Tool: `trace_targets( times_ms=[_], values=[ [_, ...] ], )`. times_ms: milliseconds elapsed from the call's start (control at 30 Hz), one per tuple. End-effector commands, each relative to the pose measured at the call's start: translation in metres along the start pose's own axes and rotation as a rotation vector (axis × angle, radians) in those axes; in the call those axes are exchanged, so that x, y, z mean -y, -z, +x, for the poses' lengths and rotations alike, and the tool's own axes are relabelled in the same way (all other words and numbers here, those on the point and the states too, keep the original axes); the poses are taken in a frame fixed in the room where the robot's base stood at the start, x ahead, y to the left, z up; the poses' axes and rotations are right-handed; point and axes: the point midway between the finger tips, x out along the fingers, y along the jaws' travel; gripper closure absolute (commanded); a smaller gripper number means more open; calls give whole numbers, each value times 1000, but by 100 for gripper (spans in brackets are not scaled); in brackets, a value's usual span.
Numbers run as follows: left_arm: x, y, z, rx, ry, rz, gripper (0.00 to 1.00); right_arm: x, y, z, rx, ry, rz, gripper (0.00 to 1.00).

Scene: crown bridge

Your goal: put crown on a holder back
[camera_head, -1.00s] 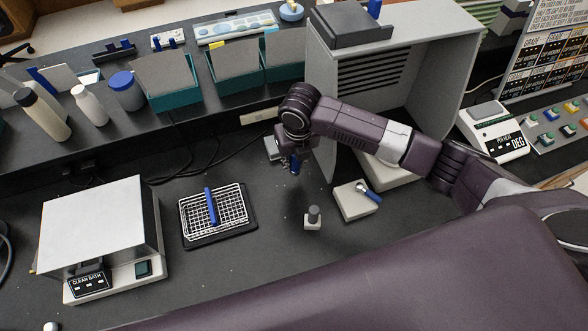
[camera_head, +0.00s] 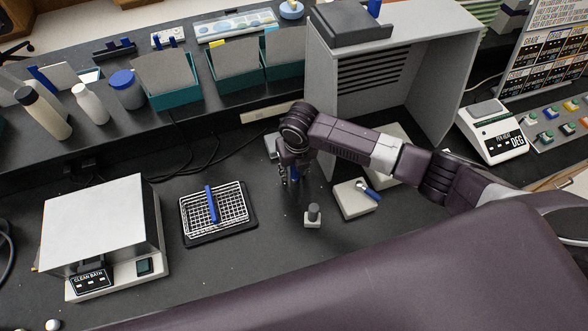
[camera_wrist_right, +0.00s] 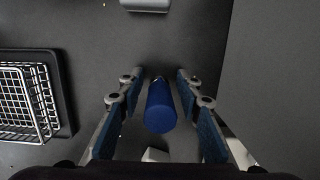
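My right gripper (camera_head: 294,180) is above the bench, between the wire tray and the grey cabinet. In the right wrist view its two fingers (camera_wrist_right: 160,78) flank a blue cylindrical handle (camera_wrist_right: 161,108) with a small metallic far end. The handle travels with the gripper, so it looks held; finger contact is hard to make out. No crown can be told for sure. A small light block with a grey post (camera_head: 313,213) stands in front of the gripper. A white block (camera_head: 352,206) carries another blue-handled piece (camera_head: 368,192). My left gripper is out of view.
A wire tray (camera_head: 246,232) with a blue piece across it lies left of the gripper. The clean bath box (camera_head: 100,222) is farther left. The grey cabinet (camera_head: 324,70) rises behind and right. Bare bench lies between tray and small block.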

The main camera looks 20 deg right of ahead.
Motion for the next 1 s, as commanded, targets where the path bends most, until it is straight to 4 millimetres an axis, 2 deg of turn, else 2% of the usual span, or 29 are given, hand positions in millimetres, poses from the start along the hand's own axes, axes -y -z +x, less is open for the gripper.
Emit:
trace_targets(
  times_ms=[267,433,567,800,1000],
  values=[
    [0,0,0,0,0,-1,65,0,0,-1,1,-1,0,64],
    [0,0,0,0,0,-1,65,0,-2,-14,2,-1,-1,64],
    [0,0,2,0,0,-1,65,0,-2,-37,6,-1,-2,64],
    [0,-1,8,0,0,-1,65,0,-2,-89,5,-2,-1,64],
    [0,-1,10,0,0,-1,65,0,-2,-116,2,-1,1,64]
  ],
)
